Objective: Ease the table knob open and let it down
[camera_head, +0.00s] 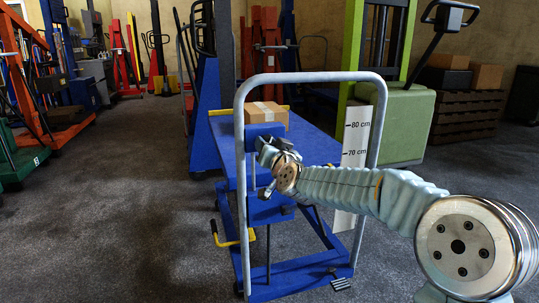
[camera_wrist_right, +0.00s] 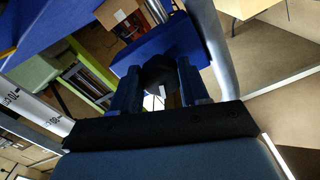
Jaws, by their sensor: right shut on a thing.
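The blue lift table (camera_head: 315,148) stands ahead of me, with a cardboard box (camera_head: 266,113) on its top and a grey tubular push handle (camera_head: 240,190) on the near side. My right gripper (camera_head: 277,155) is at a blue plate on the handle side, just below the box. In the right wrist view, its two fingers (camera_wrist_right: 158,84) are shut on a round black knob (camera_wrist_right: 164,71) in front of a blue plate. In the head view the gripper hides the knob. My left gripper is not in view.
A height scale (camera_head: 356,152) marked 70 and 80 cm stands at the table's right side. A yellow-tipped pedal (camera_head: 228,240) sticks out low on the left. A green stacker (camera_head: 397,118) stands behind right. The floor at left front is clear.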

